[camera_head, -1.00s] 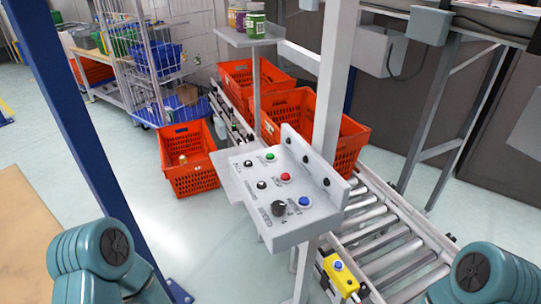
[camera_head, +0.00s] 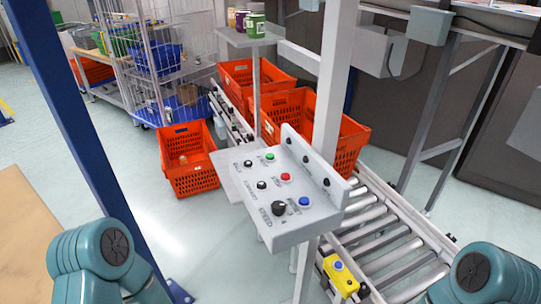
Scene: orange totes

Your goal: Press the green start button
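The green start button (camera_head: 270,156) is on the sloped top of a light grey control panel (camera_head: 262,202), near its upper edge. A red button (camera_head: 285,177), a blue button (camera_head: 304,201), small black knobs and a larger black dial (camera_head: 279,208) share the panel. Nothing covers the green button. Teal parts of my two arms show at the lower left and lower right corners, both well apart from the panel. Neither gripper is in view.
A grey post (camera_head: 334,85) rises behind the panel and a blue post (camera_head: 82,130) stands at left. Orange totes (camera_head: 190,180) stand behind the panel, some on the roller conveyor (camera_head: 385,240). A yellow box with a blue button (camera_head: 341,275) sits below right.

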